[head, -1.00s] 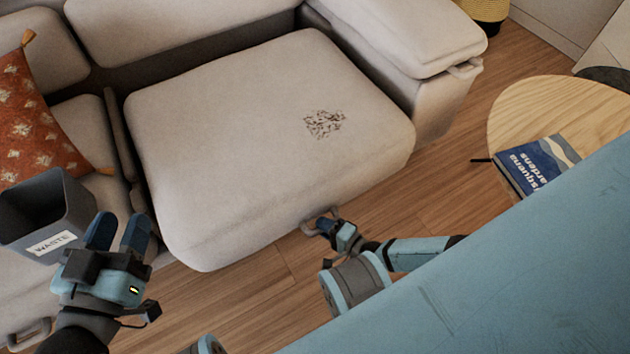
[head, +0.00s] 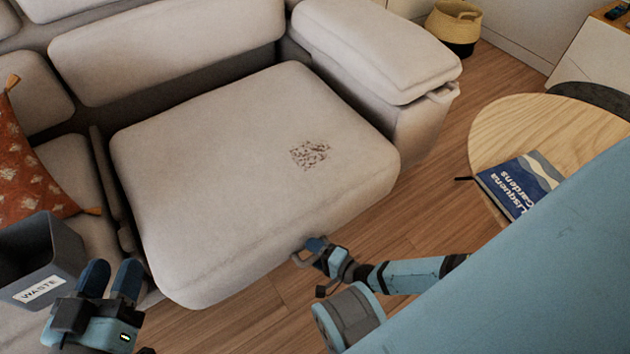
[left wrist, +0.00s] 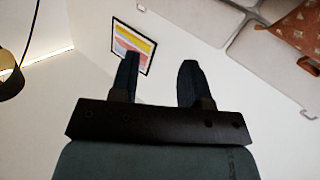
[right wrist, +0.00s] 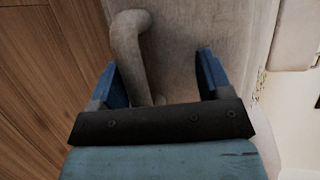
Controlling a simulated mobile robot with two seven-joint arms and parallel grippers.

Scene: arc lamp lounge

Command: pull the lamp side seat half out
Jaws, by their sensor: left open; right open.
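The pale seat (head: 220,170) with a patch of dark crumbs stands out from the sofa, its front beyond the armrest. A loop handle (head: 301,259) is low on its front; it also shows in the right wrist view (right wrist: 131,45). My right gripper (head: 315,244) is open at this handle. In the right wrist view, the handle's bar runs down between the spread fingers (right wrist: 160,80), nearer the left one; I cannot tell whether they touch. My left gripper (head: 112,279) is open and empty beside the waste bin; its fingers show in the left wrist view (left wrist: 157,80).
A grey waste bin (head: 38,262) stands at the left, near an orange cushion (head: 30,160). The armrest (head: 385,50) is right of the seat. A round wooden table (head: 535,120) with a blue book (head: 515,185) stands further right. Wood floor (head: 420,225) is clear between.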

